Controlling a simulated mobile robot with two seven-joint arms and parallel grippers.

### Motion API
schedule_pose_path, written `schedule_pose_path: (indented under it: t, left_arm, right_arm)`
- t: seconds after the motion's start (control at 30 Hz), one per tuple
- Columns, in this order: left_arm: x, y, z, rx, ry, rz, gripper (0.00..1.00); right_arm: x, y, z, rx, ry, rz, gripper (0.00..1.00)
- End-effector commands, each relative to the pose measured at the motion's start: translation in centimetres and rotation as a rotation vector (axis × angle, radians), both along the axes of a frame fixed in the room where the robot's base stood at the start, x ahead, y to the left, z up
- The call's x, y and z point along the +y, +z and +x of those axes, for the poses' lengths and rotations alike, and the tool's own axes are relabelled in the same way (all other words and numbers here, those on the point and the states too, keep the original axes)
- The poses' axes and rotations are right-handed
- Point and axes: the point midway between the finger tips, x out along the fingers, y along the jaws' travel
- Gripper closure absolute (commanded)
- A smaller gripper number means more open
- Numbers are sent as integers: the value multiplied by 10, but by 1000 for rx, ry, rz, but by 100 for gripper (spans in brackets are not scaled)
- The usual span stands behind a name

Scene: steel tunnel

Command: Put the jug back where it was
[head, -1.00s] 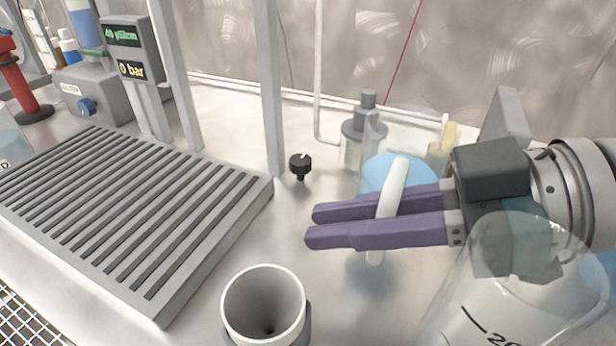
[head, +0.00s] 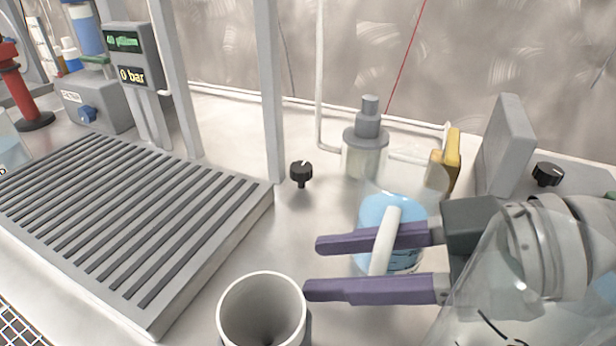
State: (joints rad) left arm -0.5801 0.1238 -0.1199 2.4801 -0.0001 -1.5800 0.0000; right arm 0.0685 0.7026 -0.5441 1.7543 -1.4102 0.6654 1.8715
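The jug (head: 405,207) is clear with blue liquid in it and has a white handle (head: 385,240) facing me. It is on the pale bench right of centre, and appears upright. My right gripper (head: 312,267) comes in from the right with purple fingers. The fingers are open and spread apart, with the white handle showing in the gap, in front of the farther finger. The nearer finger hides the space below the handle, so I cannot tell whether either finger still touches it. My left gripper is not in view.
An open grey cylinder (head: 262,285) stands close to the nearer fingertip. A clear graduated vessel (head: 470,315) overlaps my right wrist in the foreground. A slotted grey grate (head: 165,285) lies left. Behind the jug are a grey-capped bottle (head: 366,140) and a yellow block (head: 450,160).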

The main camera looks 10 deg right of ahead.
Motion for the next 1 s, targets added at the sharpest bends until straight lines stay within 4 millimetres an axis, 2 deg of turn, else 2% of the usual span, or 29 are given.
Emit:
schedule_pose_path:
  t: [0.27, 0.43, 0.5, 0.8, 1.0]
  left_arm:
    - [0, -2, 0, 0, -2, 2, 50]
    - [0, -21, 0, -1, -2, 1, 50]
    - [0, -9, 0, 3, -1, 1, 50]
    - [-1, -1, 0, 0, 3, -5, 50]
    - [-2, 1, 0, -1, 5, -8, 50]
  right_arm:
    - [0, -1, 0, 0, 0, 0, 54]
    - [0, -8, 0, -3, 2, -1, 54]
    - [-16, 5, -6, 4, -2, -7, 54]
    - [-70, 24, -33, 4, 0, -5, 54]
    - [-84, 30, -39, 2, -1, -1, 54]
